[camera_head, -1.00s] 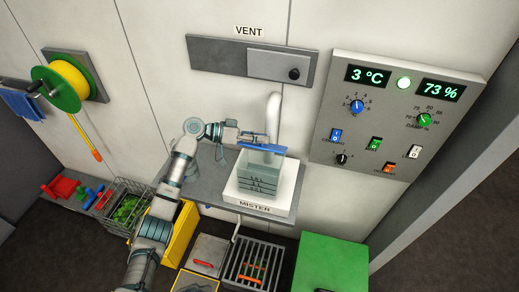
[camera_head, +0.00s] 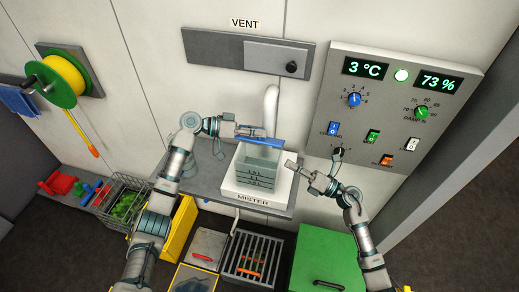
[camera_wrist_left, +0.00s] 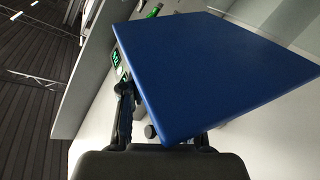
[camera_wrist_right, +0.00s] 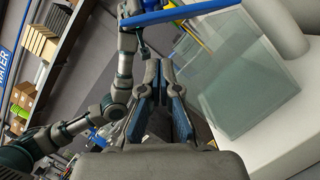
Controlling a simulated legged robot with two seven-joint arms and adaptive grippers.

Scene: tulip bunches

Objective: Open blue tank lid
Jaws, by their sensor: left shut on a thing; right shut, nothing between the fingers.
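The blue lid (camera_head: 259,140) is raised and tilted above the clear tank (camera_head: 257,166), which sits on the white mister base (camera_head: 232,188). My left gripper (camera_head: 236,131) is shut on the blue lid at its left side. The lid fills much of the left wrist view (camera_wrist_left: 215,70) and shows as a blue bar in the right wrist view (camera_wrist_right: 180,14). The tank also shows in the right wrist view (camera_wrist_right: 235,80); its top looks uncovered. My right gripper (camera_head: 292,165) is shut and empty, just right of the tank, apart from it.
A control panel (camera_head: 375,130) with knobs and switches is on the wall at right, close behind my right arm. A white pipe (camera_head: 271,108) rises behind the tank. A green box (camera_head: 325,262), a grated tray (camera_head: 255,258) and a wire basket (camera_head: 122,203) stand below.

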